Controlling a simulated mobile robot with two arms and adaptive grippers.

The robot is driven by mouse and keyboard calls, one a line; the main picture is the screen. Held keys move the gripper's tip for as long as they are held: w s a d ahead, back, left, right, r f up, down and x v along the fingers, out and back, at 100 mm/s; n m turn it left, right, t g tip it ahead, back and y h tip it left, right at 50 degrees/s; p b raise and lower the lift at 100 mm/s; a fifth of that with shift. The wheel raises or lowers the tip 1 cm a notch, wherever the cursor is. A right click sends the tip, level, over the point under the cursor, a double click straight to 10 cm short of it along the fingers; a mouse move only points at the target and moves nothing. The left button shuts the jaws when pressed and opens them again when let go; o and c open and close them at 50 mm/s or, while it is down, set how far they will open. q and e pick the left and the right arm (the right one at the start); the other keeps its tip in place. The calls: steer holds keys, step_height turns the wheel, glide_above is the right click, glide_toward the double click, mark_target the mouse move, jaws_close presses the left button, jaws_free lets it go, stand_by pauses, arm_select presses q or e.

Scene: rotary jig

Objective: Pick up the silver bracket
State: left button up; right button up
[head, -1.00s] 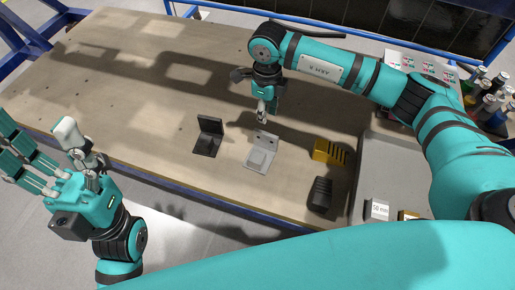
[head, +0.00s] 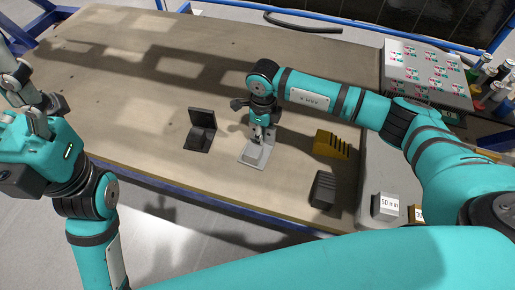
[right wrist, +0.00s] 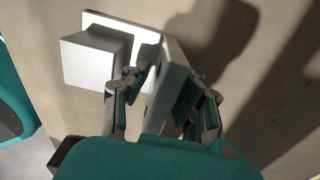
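The silver bracket (head: 254,156) lies on the wooden table, its flat base with a raised block towards me and its upright plate at the back. My right gripper (head: 262,134) points down over the upright plate. In the right wrist view the fingers (right wrist: 168,82) stand apart on both sides of the bracket's plate (right wrist: 163,78); firm contact on both faces does not show. The bracket's block (right wrist: 92,60) is left of the fingers. My left gripper (head: 20,85) is at the left edge, partly cut off, away from the bracket.
A black bracket (head: 201,131) stands left of the silver one. A yellow ribbed part (head: 331,145) and a dark ribbed block (head: 322,189) lie to its right. A grey tray (head: 372,180) with a marked cube (head: 386,206) is further right. The table's left is clear.

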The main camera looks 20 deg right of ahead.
jaws_close()
stand_by(0.6)
